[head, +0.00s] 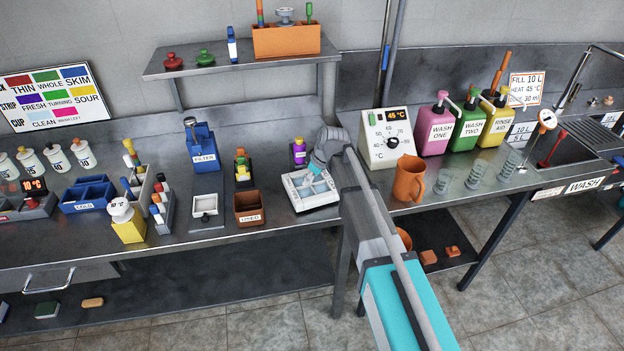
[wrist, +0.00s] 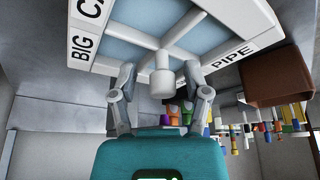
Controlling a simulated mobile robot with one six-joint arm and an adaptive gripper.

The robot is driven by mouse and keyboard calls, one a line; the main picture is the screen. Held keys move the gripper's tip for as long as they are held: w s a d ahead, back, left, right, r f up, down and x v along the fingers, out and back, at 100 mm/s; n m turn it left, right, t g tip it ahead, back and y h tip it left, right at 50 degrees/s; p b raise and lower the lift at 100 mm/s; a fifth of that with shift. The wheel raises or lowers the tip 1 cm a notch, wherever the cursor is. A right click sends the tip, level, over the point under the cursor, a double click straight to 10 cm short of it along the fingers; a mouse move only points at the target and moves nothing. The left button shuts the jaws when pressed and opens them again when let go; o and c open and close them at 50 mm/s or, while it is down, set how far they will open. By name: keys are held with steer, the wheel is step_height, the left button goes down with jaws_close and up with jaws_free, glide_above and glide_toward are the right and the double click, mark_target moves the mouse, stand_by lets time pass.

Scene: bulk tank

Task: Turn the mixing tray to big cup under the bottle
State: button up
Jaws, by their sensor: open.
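The mixing tray (head: 318,201) is a white square tray with pale blue compartments, on the bench left of my arm. In the wrist view the tray (wrist: 84,50) shows the words "BIG C…", cut off by the frame, on one side and "PIPE" on another. A short white post (wrist: 162,82) stands out from the tray. My gripper (wrist: 161,76) is open, with one finger on each side of the post and gaps showing. In the head view my gripper (head: 312,170) is over the tray, partly hiding it.
A brown box (head: 249,219) marked USED stands left of the tray; it also shows in the wrist view (wrist: 275,78). A small white dish (head: 205,205) is further left. An orange jug (head: 409,181) and a temperature box (head: 387,150) stand right of my arm. A shelf (head: 235,66) hangs above.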

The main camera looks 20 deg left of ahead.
jaws_close()
steer(key=shift+a, duration=0.15)
stand_by(0.4)
